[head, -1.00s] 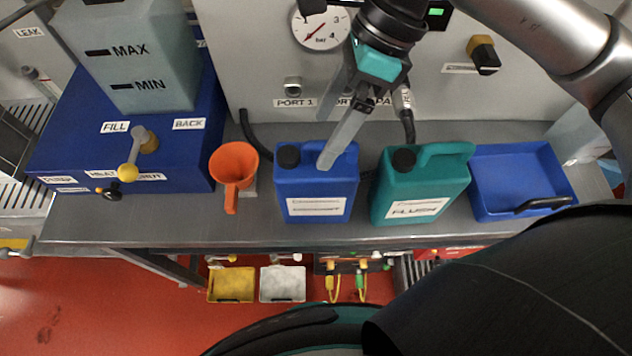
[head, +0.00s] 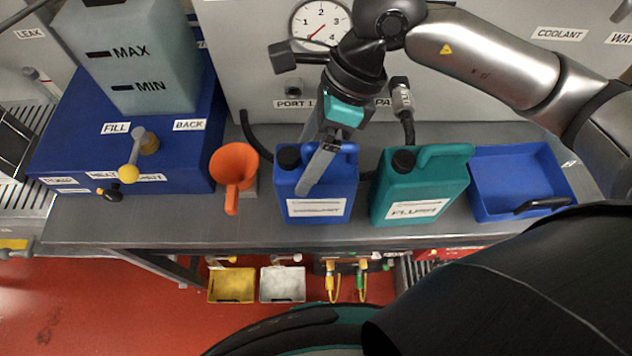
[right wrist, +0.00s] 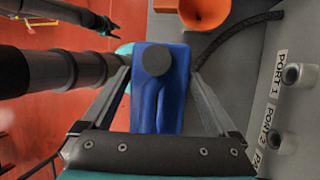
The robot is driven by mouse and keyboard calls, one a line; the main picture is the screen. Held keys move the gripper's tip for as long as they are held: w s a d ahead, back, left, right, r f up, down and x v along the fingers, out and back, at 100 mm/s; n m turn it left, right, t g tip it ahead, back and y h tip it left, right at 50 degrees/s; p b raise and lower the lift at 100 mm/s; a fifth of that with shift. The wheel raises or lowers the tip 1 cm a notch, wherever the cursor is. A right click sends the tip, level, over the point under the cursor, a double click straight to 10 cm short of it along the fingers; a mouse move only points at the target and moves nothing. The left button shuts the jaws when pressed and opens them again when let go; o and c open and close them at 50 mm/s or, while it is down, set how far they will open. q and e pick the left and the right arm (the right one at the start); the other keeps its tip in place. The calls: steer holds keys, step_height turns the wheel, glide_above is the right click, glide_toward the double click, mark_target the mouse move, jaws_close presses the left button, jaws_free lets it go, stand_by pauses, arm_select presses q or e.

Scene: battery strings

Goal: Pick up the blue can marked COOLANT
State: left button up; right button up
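The blue can (head: 290,186) stands upright on the grey bench, with a black cap, a blue handle and a white label whose text is blurred. My right gripper (head: 308,190) is above and around the can's top, pointing down. In the right wrist view its two fingers (right wrist: 160,78) are spread, one on each side of the can (right wrist: 145,95); whether they touch it I cannot tell. In that view a dark forked end, seemingly my left gripper (right wrist: 112,27), shows small at the top left, too small to read.
A teal FLUSH can (head: 425,185) stands close right of the blue can. An orange funnel (head: 233,165) is to its left. A blue tray (head: 515,178) lies further right. A panel with a gauge (head: 321,24) and hoses rises behind.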

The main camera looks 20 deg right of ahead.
steer(key=c, duration=1.2)
steer(key=shift+w+r, duration=0.1)
steer(key=shift+r, duration=0.05)
jaws_close()
